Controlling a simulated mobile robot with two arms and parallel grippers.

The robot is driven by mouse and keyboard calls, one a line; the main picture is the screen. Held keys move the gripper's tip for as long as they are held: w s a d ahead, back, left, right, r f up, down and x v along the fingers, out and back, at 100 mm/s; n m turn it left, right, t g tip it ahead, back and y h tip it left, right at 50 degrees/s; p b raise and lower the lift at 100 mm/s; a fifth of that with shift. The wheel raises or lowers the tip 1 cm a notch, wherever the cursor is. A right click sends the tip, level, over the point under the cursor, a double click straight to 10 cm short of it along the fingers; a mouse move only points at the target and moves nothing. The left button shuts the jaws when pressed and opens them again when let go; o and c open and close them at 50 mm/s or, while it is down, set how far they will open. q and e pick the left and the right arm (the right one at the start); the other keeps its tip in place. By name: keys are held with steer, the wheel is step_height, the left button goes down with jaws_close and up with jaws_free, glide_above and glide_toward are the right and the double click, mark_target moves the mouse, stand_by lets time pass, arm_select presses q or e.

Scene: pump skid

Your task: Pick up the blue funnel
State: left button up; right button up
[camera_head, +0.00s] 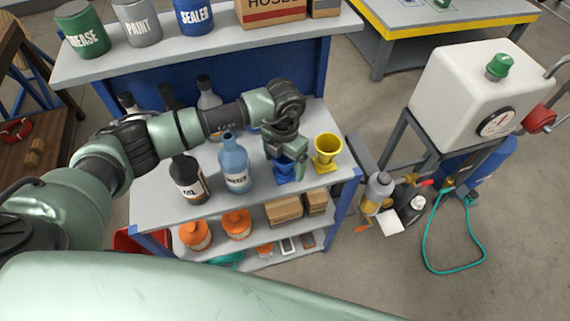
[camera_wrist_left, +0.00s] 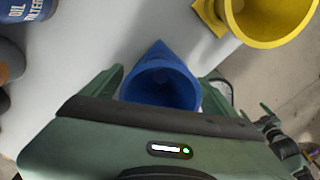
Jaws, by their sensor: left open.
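The blue funnel (camera_head: 284,178) stands on the upper shelf of the workbench, near its front right. In the head view my left gripper (camera_head: 287,163) is over it and hides part of it. In the left wrist view the funnel (camera_wrist_left: 162,84) shows its wide round mouth and a corner of its base. There it lies between the two green fingers of my left gripper (camera_wrist_left: 160,95), which are open on either side of it. I cannot tell whether the fingers touch it. My right gripper is not in view.
A yellow funnel (camera_head: 326,152) stands close on the right of the blue one. A blue bottle (camera_head: 235,165) and a dark oil bottle (camera_head: 188,180) stand to the left on the same shelf. A white tank (camera_head: 466,95) on a stand is at the right.

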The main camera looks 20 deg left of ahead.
arm_select(q)
steer(key=c, duration=1.7)
steer(key=shift+o, duration=0.2)
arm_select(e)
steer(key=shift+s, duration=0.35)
arm_select(q)
steer(key=shift+r, duration=0.1)
steer(key=shift+w+r, duration=0.1)
steer(key=shift+r, duration=0.4)
step_height(320, 180, up, 19)
steer(key=b, duration=0.4)
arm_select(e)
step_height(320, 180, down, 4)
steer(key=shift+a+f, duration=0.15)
arm_select(q)
steer(key=shift+f, duration=0.15)
